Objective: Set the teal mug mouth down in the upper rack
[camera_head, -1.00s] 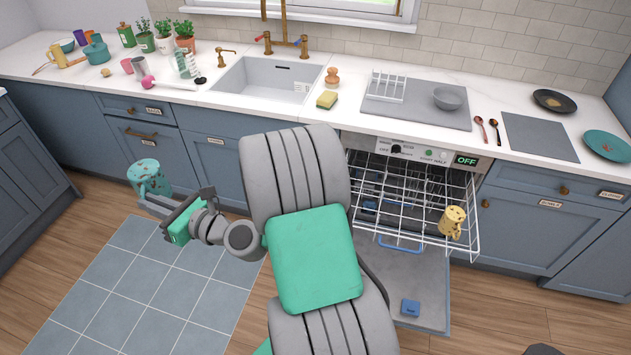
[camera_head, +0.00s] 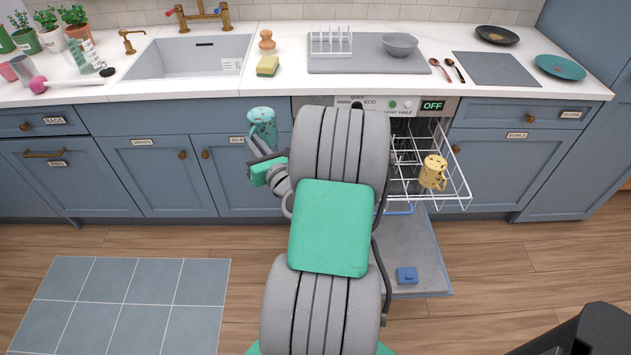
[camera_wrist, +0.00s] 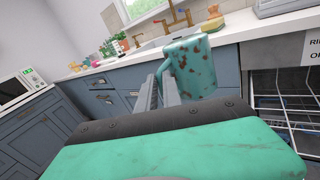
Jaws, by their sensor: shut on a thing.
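The teal mug (camera_head: 262,122) with brown spots is held in the air left of my arm, in front of the counter. It shows large in the wrist view (camera_wrist: 196,68), slightly tilted there. My gripper (camera_head: 264,152) is shut on it at the handle side, and its fingers also show in the wrist view (camera_wrist: 167,88). I cannot tell which end of the mug is the mouth. The upper rack (camera_head: 462,186) is a white wire rack pulled out of the dishwasher, to the right of my arm. My arm hides its left part.
A yellow mug (camera_head: 433,172) stands in the rack's right part. The dishwasher door (camera_head: 420,250) is folded down below, with a blue block (camera_head: 407,275) on it. The counter edge (camera_head: 200,95) runs behind the mug.

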